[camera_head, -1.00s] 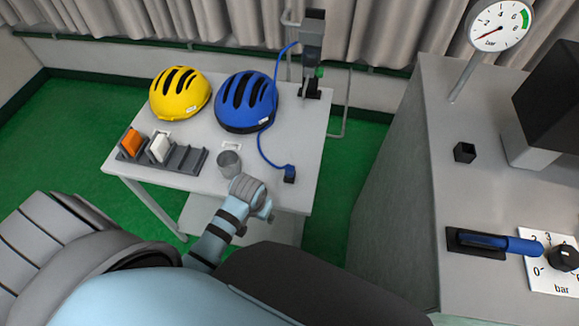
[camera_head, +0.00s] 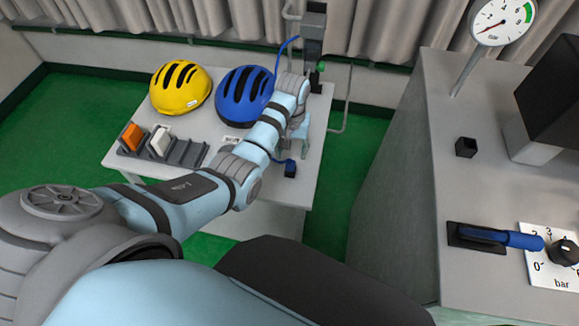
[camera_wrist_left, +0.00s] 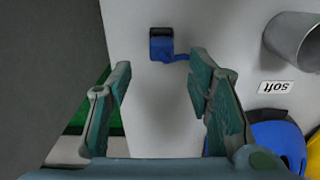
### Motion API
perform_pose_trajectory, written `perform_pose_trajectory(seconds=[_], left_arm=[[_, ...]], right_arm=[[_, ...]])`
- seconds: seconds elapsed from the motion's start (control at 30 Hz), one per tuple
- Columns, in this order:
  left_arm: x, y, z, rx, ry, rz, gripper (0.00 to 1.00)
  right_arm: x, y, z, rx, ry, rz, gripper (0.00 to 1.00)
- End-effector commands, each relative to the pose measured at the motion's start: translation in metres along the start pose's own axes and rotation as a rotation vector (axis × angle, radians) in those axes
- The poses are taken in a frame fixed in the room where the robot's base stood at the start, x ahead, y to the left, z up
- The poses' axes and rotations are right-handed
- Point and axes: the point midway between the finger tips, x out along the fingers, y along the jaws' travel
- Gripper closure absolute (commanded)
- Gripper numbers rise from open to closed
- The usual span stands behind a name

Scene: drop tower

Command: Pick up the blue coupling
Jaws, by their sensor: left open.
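The blue coupling (camera_head: 290,169) sits at the end of a blue hose on the grey table, near its right front side. In the left wrist view the coupling (camera_wrist_left: 161,45) shows dark and blue beyond the fingertips, roughly centred between them. My left gripper (camera_head: 299,138) hangs over the table close to the coupling. In the left wrist view the left gripper (camera_wrist_left: 160,68) is open, its two fingers apart with nothing between them. My arm hides part of the hose in the head view. My right gripper is not in view.
A yellow helmet (camera_head: 181,89) and a blue helmet (camera_head: 240,92) stand on the table. A rack (camera_head: 187,152) holds an orange and a white block. A metal cup (camera_wrist_left: 292,38) and a "soft" label (camera_wrist_left: 275,87) show in the left wrist view. A grey cabinet (camera_head: 470,190) stands right.

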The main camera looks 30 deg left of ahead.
Motion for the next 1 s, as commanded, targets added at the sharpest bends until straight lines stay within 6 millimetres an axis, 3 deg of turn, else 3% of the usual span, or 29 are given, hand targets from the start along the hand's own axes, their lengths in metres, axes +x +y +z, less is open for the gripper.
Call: perform_pose_trajectory(seconds=[0.3, 0.53, 0.57, 0.8, 1.0], left_arm=[[0.054, -0.002, 0.008, 0.001, -0.001, 0.0, 0.53], [0.057, -0.002, 0.008, 0.001, 0.001, 0.0, 0.53], [0.057, -0.002, 0.008, 0.001, 0.001, 0.0, 0.55], [0.057, -0.002, 0.008, 0.001, 0.001, 0.0, 0.93], [0.057, -0.002, 0.008, 0.001, 0.002, 0.0, 0.93]], right_arm=[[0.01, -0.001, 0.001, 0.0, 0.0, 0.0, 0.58], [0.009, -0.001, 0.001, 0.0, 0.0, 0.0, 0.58], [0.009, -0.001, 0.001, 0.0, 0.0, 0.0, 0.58], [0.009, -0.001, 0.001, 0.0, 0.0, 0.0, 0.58], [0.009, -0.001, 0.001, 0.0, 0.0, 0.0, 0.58]])
